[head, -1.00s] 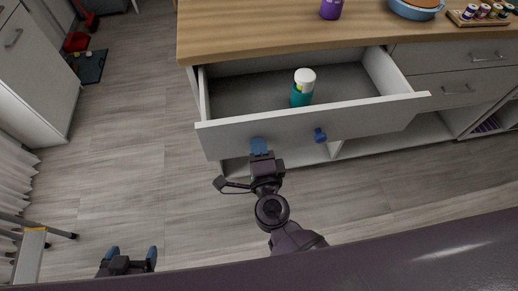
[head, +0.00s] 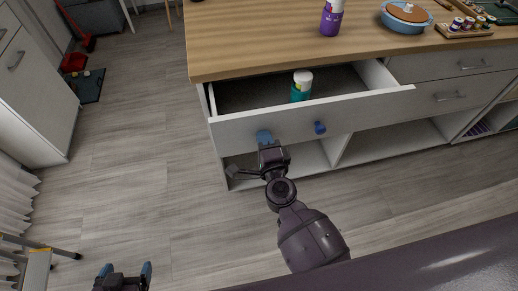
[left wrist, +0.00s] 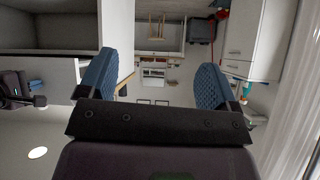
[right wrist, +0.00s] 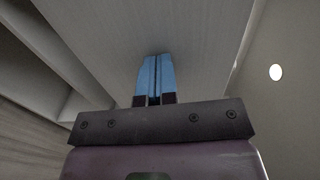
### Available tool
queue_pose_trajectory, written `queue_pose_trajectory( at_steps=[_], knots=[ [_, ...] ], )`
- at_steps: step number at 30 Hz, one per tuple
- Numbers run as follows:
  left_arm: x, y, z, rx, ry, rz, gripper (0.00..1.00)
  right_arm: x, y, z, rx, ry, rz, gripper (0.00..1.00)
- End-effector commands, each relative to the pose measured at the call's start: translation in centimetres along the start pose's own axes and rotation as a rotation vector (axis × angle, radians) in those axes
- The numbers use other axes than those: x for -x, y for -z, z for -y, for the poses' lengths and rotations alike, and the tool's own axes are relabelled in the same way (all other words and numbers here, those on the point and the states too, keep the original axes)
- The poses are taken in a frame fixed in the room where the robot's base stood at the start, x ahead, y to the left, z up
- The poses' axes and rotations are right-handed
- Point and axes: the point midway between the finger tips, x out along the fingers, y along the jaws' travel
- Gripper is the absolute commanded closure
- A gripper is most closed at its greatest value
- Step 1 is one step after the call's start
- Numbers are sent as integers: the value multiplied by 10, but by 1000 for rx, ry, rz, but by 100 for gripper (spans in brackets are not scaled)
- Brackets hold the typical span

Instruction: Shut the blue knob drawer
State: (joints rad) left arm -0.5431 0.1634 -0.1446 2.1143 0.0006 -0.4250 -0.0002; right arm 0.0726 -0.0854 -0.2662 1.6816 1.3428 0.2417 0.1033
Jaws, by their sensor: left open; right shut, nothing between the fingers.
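The blue knob drawer (head: 365,110) is partly open, with its white front sticking out from under the wooden counter. Its blue knob (head: 320,128) is right of my right gripper. A teal bottle with a white cap (head: 301,88) stands inside the drawer. My right gripper (head: 264,136) is shut and empty, its blue fingertips at the drawer front left of the knob; they appear to touch it. The right wrist view shows the closed fingers (right wrist: 155,80) pointing at the pale front. My left gripper (head: 124,273) is open and empty, low at the left, away from the drawer.
The wooden counter (head: 260,45) holds a purple bottle (head: 331,18), a blue pot (head: 406,20) and a rack of small jars (head: 466,26). Open cubbies (head: 390,138) lie below the drawer. A step stool (head: 36,268) stands at the lower left. The floor between is clear.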

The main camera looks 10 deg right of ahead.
Motion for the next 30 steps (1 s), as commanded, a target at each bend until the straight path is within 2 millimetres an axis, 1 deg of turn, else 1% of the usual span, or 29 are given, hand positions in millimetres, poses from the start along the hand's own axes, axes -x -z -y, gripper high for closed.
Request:
queue_pose_trajectory(
  at_steps=[1, 5, 11, 18, 21, 24, 30],
  knots=[
    [1, -1, 0, -1, 0, 3, 16, -7, 3, 2, 2, 3, 0, 100],
    [2, 0, -1, 1, 0, 3, 16, -24, 7, 2, 1, 3, 0, 100],
    [2, 3, -3, 11, -1, -4, 16, -57, 9, 1, 1, 2, 1, 100],
    [-2, 0, -7, 21, -2, -2, 16, -107, 8, -2, 1, -1, 0, 100],
    [-4, -1, -7, 20, -4, 0, 16, -125, 8, -2, 0, -2, 0, 100],
    [-5, -1, -7, 18, -4, -2, 16, -140, 9, -2, 1, -2, 0, 100],
    [-7, 2, -5, 7, -6, -9, 16, -159, 9, -2, 1, -2, 0, 100]
  ],
)
